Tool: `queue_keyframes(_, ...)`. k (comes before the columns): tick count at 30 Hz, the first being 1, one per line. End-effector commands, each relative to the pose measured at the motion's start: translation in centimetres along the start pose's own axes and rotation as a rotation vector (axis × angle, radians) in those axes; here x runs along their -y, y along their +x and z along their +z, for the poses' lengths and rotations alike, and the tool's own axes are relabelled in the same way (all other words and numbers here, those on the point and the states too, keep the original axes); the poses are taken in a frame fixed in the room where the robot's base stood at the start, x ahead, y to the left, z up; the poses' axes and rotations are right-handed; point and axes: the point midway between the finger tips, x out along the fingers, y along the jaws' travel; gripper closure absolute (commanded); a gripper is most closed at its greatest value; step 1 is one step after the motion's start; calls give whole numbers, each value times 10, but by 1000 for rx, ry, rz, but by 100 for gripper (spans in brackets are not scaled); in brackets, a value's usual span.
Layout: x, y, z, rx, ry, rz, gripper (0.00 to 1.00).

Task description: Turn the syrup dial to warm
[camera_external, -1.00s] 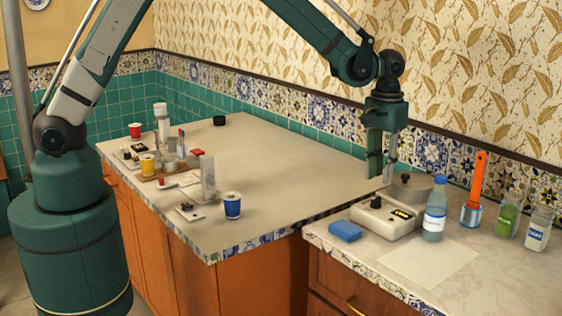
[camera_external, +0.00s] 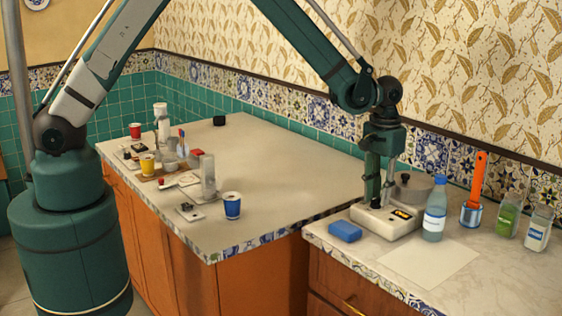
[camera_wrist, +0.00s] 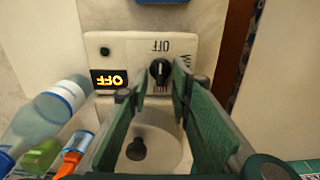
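The white syrup warmer (camera_external: 390,222) sits on the right counter in the external view. In the wrist view its black dial (camera_wrist: 159,70) has an upside-down "OFF" label beside it. A lit display (camera_wrist: 108,79) also reads "OFF", upside down. Another label right of the dial is partly hidden by a finger. My gripper (camera_external: 380,203) points down over the warmer's left part. In the wrist view my gripper (camera_wrist: 151,92) is open, its green fingers to either side of the dial. I cannot tell whether they touch it. The dial is hidden in the external view.
A lidded grey pot (camera_external: 415,189) stands just behind the warmer. A water bottle (camera_external: 434,222) stands close at its right. A blue sponge (camera_external: 345,231) lies in front, left of a paper sheet (camera_external: 428,264). A can with an orange-handled tool (camera_external: 473,200) is farther right.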

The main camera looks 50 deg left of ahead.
Motion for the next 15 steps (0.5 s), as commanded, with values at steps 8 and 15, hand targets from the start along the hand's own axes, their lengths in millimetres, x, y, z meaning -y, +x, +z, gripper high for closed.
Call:
queue_keyframes(8,0,0,0,0,0,0,100)
queue_keyframes(15,0,0,0,0,3,0,100)
